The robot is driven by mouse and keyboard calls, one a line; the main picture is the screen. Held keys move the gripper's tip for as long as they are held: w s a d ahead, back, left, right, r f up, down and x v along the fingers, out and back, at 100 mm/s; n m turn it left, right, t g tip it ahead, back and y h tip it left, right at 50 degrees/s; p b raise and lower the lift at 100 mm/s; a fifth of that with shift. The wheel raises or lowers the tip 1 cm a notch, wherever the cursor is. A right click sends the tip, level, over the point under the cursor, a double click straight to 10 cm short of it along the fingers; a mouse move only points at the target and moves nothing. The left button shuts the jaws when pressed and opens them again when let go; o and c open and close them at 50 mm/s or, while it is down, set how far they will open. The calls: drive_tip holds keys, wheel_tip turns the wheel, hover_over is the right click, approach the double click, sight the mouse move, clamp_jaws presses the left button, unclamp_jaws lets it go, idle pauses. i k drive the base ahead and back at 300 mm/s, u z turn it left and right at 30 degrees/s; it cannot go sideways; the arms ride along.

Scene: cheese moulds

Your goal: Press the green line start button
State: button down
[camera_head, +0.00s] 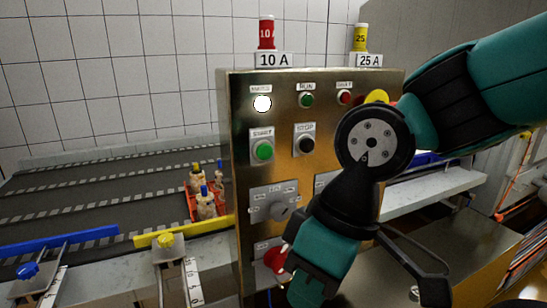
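The green start button (264,151) sits on a grey plate labelled START, on the left of a brass-coloured control panel (236,165). It is in plain view with nothing over it. My arm comes in from the upper right and covers the panel's right side. The end of my arm with my gripper (345,265) hangs low in front of the panel, below and right of the green button and clear of it in the picture. The fingertips cannot be made out clearly, so I cannot tell whether they are open or shut.
A black STOP button (306,145) is right of the start button. Above are a white lamp (262,104), green RUN lamp (306,100) and red lamp (344,97). Below are a rotary switch (278,210) and red knob (275,259). A conveyor (90,190) lies left.

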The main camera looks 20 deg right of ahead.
sight(264, 152)
drive_tip(key=u, duration=1.35)
drive_tip(key=k, duration=1.15)
drive_tip(key=z, duration=1.3)
drive_tip(key=i, duration=0.5)
